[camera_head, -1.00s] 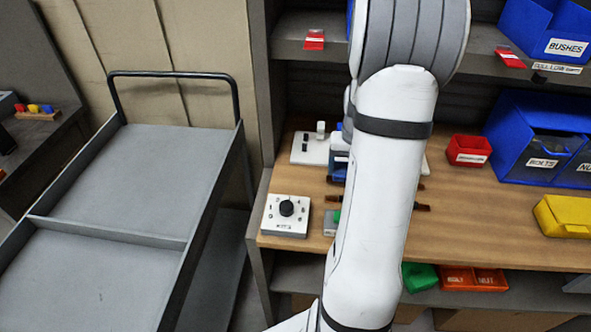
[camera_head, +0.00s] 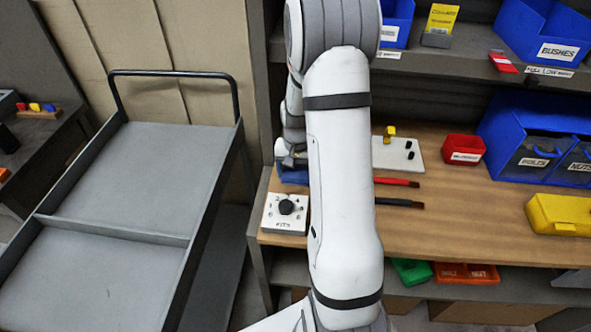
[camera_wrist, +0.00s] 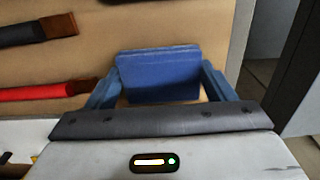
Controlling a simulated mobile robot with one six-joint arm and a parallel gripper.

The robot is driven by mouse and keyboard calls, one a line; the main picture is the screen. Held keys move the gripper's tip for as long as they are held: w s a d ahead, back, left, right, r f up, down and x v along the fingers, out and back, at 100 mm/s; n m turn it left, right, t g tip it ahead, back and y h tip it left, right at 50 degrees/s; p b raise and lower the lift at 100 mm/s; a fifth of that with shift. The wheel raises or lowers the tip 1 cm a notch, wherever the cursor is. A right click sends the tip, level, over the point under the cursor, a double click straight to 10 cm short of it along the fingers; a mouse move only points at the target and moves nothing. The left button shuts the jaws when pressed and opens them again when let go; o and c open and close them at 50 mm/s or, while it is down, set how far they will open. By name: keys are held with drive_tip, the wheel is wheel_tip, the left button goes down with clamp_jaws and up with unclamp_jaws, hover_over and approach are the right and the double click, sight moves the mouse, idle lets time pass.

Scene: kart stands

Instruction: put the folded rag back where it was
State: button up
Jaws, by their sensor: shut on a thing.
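My gripper (camera_wrist: 160,88) is shut on the folded rag (camera_wrist: 158,72), a flat blue block between its two blue fingers in the wrist view. In the head view, my gripper is at the left end of the wooden workbench (camera_head: 470,215), just behind the white knob box. A blue patch shows below the wrist there; I cannot tell whether it is rag or fingers. Whether the rag touches the bench is unclear.
The knob box (camera_head: 286,214) stands close in front of my gripper. A red-handled tool (camera_head: 397,182) and a dark-handled tool (camera_head: 400,202) lie right of my arm. A white pegged plate (camera_head: 398,153) and red bin (camera_head: 463,148) stand behind. A grey cart (camera_head: 110,235) is left.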

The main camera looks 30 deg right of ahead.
drive_tip(key=shift+f+b, duration=0.25)
drive_tip(key=shift+b, duration=0.05)
drive_tip(key=o, duration=1)
drive_tip(key=shift+r, duration=0.1)
drive_tip(key=shift+c, duration=0.2)
